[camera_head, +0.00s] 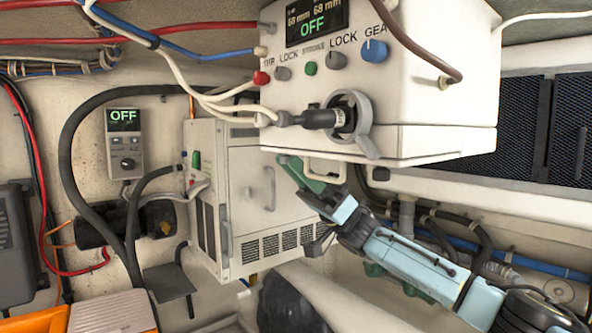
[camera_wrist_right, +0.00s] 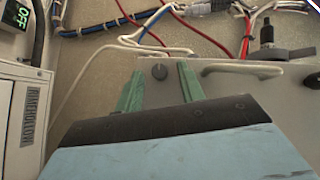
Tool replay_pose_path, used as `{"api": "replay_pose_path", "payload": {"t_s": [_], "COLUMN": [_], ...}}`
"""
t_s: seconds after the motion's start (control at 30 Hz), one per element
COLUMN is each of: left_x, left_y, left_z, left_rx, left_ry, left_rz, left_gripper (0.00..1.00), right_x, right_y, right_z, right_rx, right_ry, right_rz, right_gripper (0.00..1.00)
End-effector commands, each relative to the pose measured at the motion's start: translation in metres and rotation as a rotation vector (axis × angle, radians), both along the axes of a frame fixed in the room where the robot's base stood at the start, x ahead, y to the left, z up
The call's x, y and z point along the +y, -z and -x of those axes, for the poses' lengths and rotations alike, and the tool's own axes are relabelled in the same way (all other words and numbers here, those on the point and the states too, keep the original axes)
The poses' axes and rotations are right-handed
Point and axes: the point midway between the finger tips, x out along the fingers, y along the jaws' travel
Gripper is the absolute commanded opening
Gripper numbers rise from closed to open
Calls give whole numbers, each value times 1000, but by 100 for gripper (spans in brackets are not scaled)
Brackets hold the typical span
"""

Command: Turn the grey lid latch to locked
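A small dark grey knob (camera_wrist_right: 160,71), which looks like the lid latch, sits on the pale box face in the right wrist view. It appears between my right gripper's fingertips; I cannot tell whether they touch it. In the head view my right gripper (camera_head: 298,170) reaches up to the lower front edge of the white control box (camera_head: 430,138) and covers that spot. My right gripper's green fingers are apart, with nothing held, in the right wrist view (camera_wrist_right: 160,92). The latch's lock marking cannot be read. My left gripper is not in view.
A pale handle (camera_head: 326,171) is just right of the fingers. A grey lever (camera_head: 368,146) and black plug (camera_head: 320,118) stick out above. A white cabinet (camera_head: 255,215) stands behind at left. Cables (camera_head: 178,55) run along the wall at upper left.

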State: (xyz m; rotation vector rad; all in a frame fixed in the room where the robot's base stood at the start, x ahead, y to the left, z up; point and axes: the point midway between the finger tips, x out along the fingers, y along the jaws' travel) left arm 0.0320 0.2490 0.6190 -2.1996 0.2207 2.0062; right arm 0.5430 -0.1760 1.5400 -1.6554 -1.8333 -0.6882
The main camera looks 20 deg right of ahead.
Motion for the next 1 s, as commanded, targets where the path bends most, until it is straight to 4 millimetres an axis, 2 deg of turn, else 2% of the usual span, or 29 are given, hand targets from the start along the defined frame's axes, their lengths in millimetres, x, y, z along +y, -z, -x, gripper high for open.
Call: {"api": "replay_pose_path", "payload": {"t_s": [0.37, 0.47, 0.8, 1.0], "left_x": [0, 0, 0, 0], "left_y": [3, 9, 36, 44], "left_z": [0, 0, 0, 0], "left_rx": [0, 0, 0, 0], "left_ry": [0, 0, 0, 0], "left_rz": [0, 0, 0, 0], "left_gripper": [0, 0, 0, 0], "right_x": [-5, -15, -68, -88], "right_y": [7, 18, 72, 91], "right_z": [-1, -2, -8, -9], "right_rx": [1, 2, 2, 1], "right_ry": [3, 4, 4, 1], "right_rz": [1, 2, 0, 1], "right_gripper": [39, 39, 39, 39]}}
